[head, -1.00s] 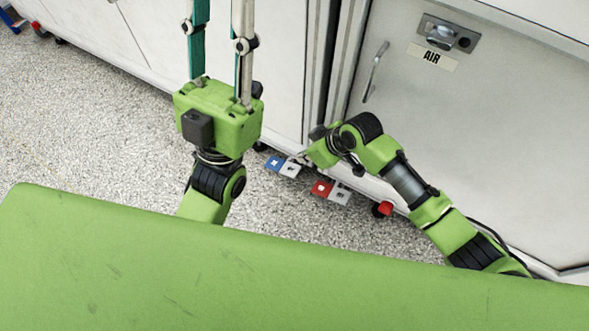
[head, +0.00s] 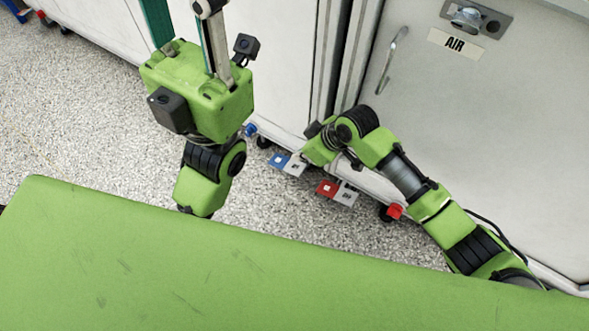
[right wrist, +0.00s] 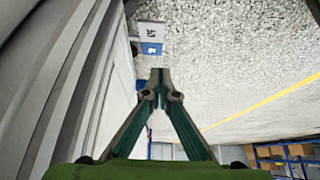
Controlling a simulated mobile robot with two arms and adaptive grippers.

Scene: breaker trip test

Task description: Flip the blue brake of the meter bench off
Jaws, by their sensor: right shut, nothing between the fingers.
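The blue brake is a flat pedal with a blue half (head: 278,160) and a white half (head: 294,166), low at the foot of the white cabinets. In the right wrist view the blue half (right wrist: 151,48) lies just beyond my fingertips, with the white half past it. My right gripper (head: 308,158) is down beside the pedal; its fingers (right wrist: 160,88) are shut and empty. I cannot tell whether they touch the pedal. My left gripper (head: 184,25) is raised at the left, its fingers apart and parallel, tips cut off by the top edge.
A similar red-and-white pedal (head: 327,188) sits just right of the blue one, near a red caster part (head: 394,212). A cabinet labelled AIR (head: 454,43) has a handle (head: 392,60). Speckled floor (head: 90,110) is open at left.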

